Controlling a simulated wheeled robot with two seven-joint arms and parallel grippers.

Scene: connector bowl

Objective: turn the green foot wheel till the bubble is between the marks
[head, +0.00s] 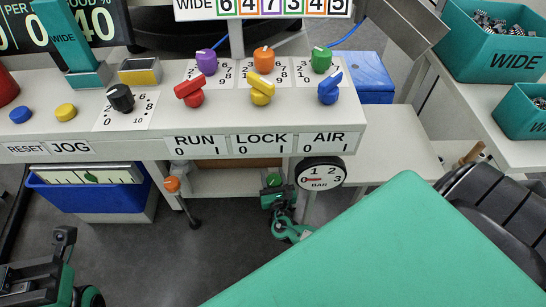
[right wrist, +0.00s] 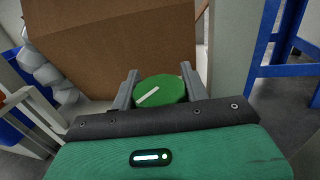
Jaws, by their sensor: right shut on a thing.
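The green foot wheel (head: 273,180) is under the bench's front edge, left of the round BAR gauge. In the right wrist view the wheel (right wrist: 170,90) is a green disc with a white line slanting up to the right. My right gripper (right wrist: 160,92) is shut on it, one grey finger on each side; in the head view the gripper (head: 276,192) is small and partly hidden by its own wrist. A pale strip with dark marks (head: 65,178) and a small green shape near its middle sits at the blue bin; I cannot make out a bubble. Part of my left arm shows bottom left; its fingers are unclear.
An orange foot wheel (head: 172,184) is on a leg to the left. The bench (head: 100,145) with knobs and the BAR gauge (head: 321,173) are above and beside the right gripper. A cardboard box (right wrist: 110,45) stands close behind the wheel. A blue bin (head: 95,198) is at left.

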